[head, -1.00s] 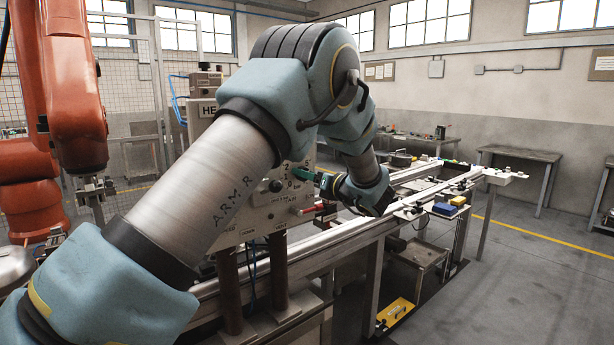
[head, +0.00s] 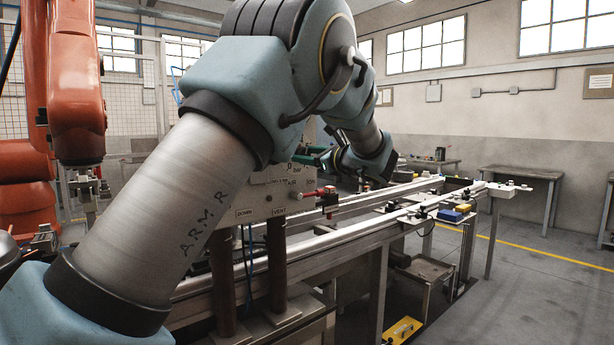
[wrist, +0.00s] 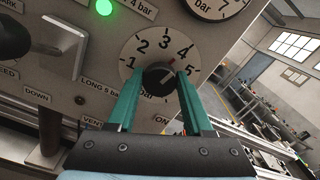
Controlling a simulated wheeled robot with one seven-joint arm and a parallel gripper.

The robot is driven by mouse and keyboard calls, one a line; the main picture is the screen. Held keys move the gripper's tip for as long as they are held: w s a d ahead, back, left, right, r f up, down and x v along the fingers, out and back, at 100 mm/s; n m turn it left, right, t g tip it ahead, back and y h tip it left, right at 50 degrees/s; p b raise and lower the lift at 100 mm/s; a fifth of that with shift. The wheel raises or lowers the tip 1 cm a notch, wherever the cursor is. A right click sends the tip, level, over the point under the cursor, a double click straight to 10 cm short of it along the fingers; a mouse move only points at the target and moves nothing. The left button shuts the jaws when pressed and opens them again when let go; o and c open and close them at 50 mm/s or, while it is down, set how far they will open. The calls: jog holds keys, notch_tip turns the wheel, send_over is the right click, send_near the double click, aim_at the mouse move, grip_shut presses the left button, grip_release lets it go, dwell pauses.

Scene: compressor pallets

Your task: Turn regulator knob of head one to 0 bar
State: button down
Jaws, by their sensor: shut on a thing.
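The regulator knob (wrist: 158,77) is black and sits in the middle of a round white dial (wrist: 139,44) numbered 1 to 5 on the grey panel (wrist: 95,62). In the head view my gripper (head: 309,158) reaches the panel (head: 262,203) from the right, and my arm hides the knob.
A gauge (wrist: 215,5) and a lit green lamp (wrist: 104,7) are above the dial. A square grey handle (wrist: 62,42) juts out at left. A red-handled part (head: 322,193) projects from the panel's right side. A rail (head: 350,233) runs beyond; an orange robot (head: 75,80) stands left.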

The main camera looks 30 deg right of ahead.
jog(key=shift+f+n+b, duration=0.2)
jog(key=shift+n+b, duration=7.3)
jog(key=shift+n, duration=0.25)
jog(key=shift+f+n+b, duration=0.15)
jog(key=shift+n+b, duration=7.35)
jog(key=shift+n, duration=0.25)
jog(key=shift+c, duration=1.5)
grip_release()
jog(key=shift+r, duration=0.1)
